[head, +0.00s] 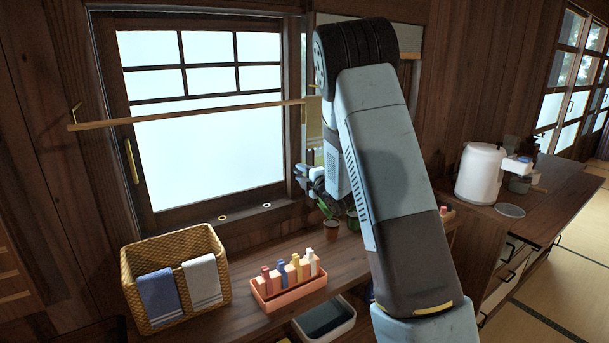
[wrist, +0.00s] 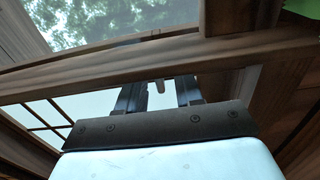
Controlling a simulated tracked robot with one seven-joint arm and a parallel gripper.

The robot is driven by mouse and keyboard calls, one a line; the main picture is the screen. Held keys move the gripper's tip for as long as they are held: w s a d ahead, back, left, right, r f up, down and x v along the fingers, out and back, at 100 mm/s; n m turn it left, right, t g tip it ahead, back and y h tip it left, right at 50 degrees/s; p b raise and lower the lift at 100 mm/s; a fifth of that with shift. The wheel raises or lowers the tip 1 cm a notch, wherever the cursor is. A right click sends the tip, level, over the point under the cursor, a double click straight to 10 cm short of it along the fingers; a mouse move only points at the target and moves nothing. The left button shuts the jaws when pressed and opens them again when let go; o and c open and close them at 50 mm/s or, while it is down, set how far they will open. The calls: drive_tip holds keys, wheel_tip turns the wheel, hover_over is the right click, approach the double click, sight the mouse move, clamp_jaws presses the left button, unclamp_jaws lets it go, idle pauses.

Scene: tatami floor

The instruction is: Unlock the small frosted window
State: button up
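The small frosted window (head: 205,140) is in the head view on the left, in a dark wooden frame; its pane looks pale and closed. A brass pull (head: 131,161) is on its left stile. My gripper (head: 308,180) is at the window's right edge, partly hidden by my arm. In the wrist view my gripper (wrist: 159,92) has its two dark fingers apart.
A wooden rod (head: 190,114) runs across in front of the window. On the counter stand a wicker basket (head: 180,244) with cloths, an orange tray (head: 290,290) of coloured pegs, and small potted plants (head: 332,226). A white pot (head: 480,173) stands at right.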

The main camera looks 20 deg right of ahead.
clamp_jaws()
idle(0.4)
drive_tip(key=shift+f+m, duration=0.1)
drive_tip(key=shift+m, duration=0.7)
unclamp_jaws()
